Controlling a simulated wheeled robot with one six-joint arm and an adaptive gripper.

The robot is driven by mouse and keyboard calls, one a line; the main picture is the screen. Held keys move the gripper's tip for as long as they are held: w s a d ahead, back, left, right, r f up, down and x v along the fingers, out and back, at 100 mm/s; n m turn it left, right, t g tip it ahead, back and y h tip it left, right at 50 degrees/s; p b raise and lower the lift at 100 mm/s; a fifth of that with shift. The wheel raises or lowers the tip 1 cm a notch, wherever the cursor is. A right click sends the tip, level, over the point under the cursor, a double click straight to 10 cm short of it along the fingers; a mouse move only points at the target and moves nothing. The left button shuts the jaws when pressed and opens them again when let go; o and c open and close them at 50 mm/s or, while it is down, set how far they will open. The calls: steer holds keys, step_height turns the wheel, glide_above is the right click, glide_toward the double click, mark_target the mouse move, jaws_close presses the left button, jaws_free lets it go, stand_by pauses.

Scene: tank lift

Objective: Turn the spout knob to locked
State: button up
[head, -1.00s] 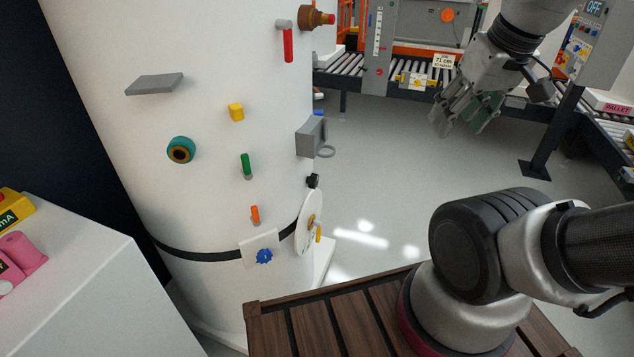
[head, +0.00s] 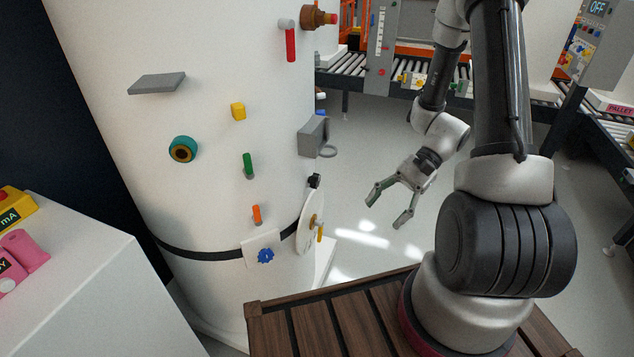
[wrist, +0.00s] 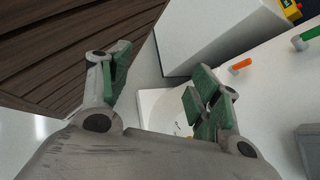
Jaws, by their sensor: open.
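No part in view is readably marked as the spout knob, and no locked mark can be read. On the white tank (head: 210,60), a bronze spout-like fitting (head: 317,17) with a reddish end sticks out at the upper right. Lower down are a blue knob (head: 265,256) on a white plate, a small black knob (head: 314,181), and a white disc (head: 308,232) with a yellow-orange handle, seen edge-on. My gripper (head: 388,208) is open and empty, right of the disc and apart from it.
A red lever (head: 290,44), green handle (head: 248,163), orange handle (head: 257,214), teal ring (head: 183,149), grey shelf (head: 157,84) and grey box (head: 312,135) stick out from the tank. A white cabinet (head: 95,290) stands left. Floor behind the gripper is clear.

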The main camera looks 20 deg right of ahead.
steer(key=w+a+f+m+t+y, duration=0.4)
steer(key=w+a+f+m+y, duration=0.15)
steer(key=f, duration=0.35)
steer(key=m+t+h, duration=0.1)
steer(key=m+t, duration=0.4)
steer(key=t, duration=0.6)
glide_toward(318, 181)
steer(key=x, duration=1)
steer(key=shift+w+f, duration=0.2)
steer(key=shift+w, duration=0.05)
steer(key=shift+m, duration=0.25)
steer(key=c, duration=1)
